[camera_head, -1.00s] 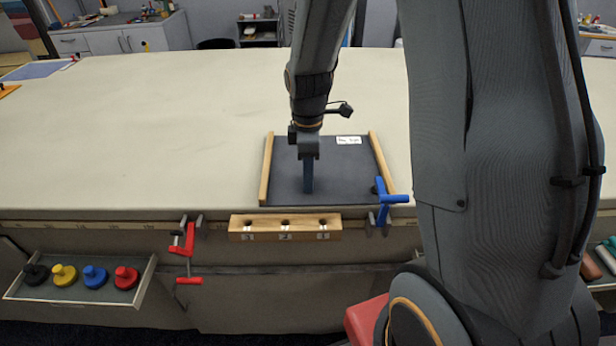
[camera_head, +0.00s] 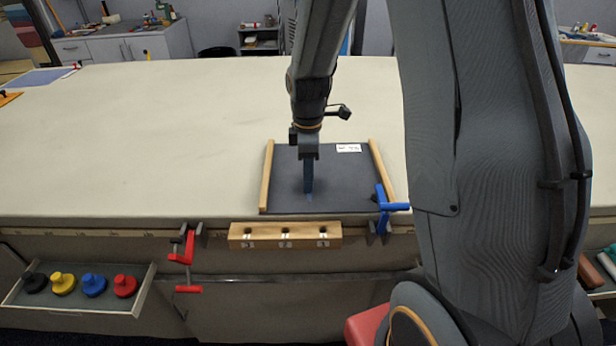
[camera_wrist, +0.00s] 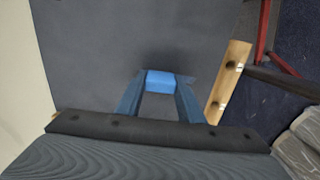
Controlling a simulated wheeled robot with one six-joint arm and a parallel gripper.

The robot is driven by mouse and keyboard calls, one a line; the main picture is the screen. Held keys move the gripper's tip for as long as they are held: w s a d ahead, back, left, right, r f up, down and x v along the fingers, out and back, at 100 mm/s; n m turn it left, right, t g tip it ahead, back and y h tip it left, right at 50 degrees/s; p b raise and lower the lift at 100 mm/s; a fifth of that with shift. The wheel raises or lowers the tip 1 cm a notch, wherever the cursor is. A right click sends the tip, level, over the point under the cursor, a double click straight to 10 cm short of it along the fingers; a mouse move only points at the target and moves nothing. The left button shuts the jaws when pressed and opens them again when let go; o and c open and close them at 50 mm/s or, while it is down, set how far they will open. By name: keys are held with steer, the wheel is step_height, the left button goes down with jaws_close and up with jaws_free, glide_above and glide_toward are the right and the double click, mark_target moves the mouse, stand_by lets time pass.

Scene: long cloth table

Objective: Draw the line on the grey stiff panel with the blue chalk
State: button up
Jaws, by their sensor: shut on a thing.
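The grey stiff panel (camera_head: 345,185) lies on the table near its front edge, between two wooden strips. It also fills much of the wrist view (camera_wrist: 100,40). My gripper (camera_head: 308,188) is upright over the panel, left of its middle, with its fingertips low at the surface. In the wrist view my gripper (camera_wrist: 160,90) is shut on the blue chalk (camera_wrist: 160,80), a bright blue block between the fingertips. The chalk's contact with the panel is hidden.
Wooden strips flank the panel, left (camera_head: 266,180) and right (camera_head: 381,172). A white label (camera_head: 348,148) lies at its far edge. A blue clamp (camera_head: 385,206) grips its front right corner. A red clamp (camera_head: 187,258) and a holed wooden block (camera_head: 262,236) are at the table front.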

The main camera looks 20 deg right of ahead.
steer(key=shift+w+d, duration=0.3)
steer(key=shift+w, duration=0.6)
steer(key=shift+w+d+r, duration=0.1)
steer(key=shift+w+d, duration=0.05)
steer(key=shift+w, duration=0.35)
steer(key=shift+w+d, duration=0.15)
steer(key=shift+w, duration=0.3)
steer(key=shift+w, duration=0.15)
steer(key=shift+w+d, duration=0.3)
steer(key=shift+w, duration=0.5)
steer(key=shift+w, duration=0.1)
steer(key=shift+w+d, duration=0.25)
steer(key=shift+w, duration=0.35)
steer(key=shift+w+b, duration=0.25)
steer(key=shift+b, duration=0.05)
